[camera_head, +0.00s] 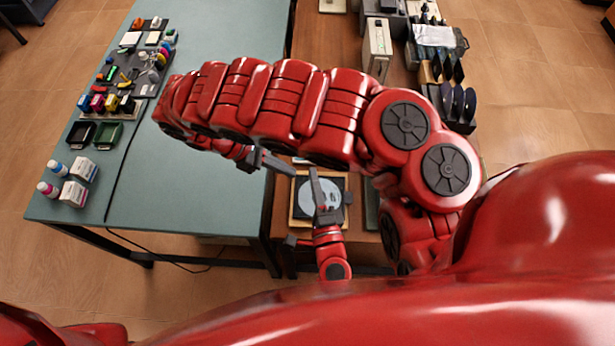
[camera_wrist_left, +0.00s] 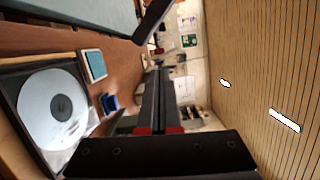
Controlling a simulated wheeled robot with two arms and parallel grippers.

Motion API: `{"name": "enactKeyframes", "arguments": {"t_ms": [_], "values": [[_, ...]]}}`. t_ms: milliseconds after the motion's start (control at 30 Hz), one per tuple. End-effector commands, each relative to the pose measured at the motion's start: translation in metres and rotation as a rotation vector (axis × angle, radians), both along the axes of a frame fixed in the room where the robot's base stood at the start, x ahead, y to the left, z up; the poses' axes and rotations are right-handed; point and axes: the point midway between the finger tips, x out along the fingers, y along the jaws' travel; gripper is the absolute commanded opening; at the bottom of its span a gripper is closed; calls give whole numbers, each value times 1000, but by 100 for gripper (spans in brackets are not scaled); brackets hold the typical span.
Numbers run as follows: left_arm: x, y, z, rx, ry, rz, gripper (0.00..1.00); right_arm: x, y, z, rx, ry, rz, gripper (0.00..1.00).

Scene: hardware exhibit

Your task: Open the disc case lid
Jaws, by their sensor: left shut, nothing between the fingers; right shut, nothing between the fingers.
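A square black disc case (camera_head: 338,183) with a silver disc (camera_head: 318,196) lies on the brown bench, in a wooden surround. It also shows at the left of the left wrist view (camera_wrist_left: 45,108). I cannot tell if a clear lid covers the disc. My left gripper (camera_head: 314,174) is shut and empty above the case, hiding part of the disc; its fingers stand in the middle of the left wrist view (camera_wrist_left: 160,95). My right gripper (camera_head: 288,170) is shut and empty, its tip pointing right, just beyond the case's far left corner. Neither visibly touches the case.
The teal table (camera_head: 190,190) at left holds ink bottles, boxes and small parts.

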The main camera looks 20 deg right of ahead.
Motion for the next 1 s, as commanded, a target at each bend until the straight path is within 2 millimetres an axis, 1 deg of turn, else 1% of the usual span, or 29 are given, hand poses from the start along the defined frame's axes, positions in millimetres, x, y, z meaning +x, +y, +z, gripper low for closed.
{"name": "enactKeyframes", "arguments": {"t_ms": [33, 200, 1000], "values": [[2, 6, 1, -2, 0, 2, 0, 0, 0, 0, 0, 0, 0, 0], [5, 15, 2, -2, 0, 2, 0, 0, 0, 0, 0, 0, 0, 0], [5, 15, 2, -2, 0, 0, 0, 0, 0, 0, 0, 0, 0, 0]]}}
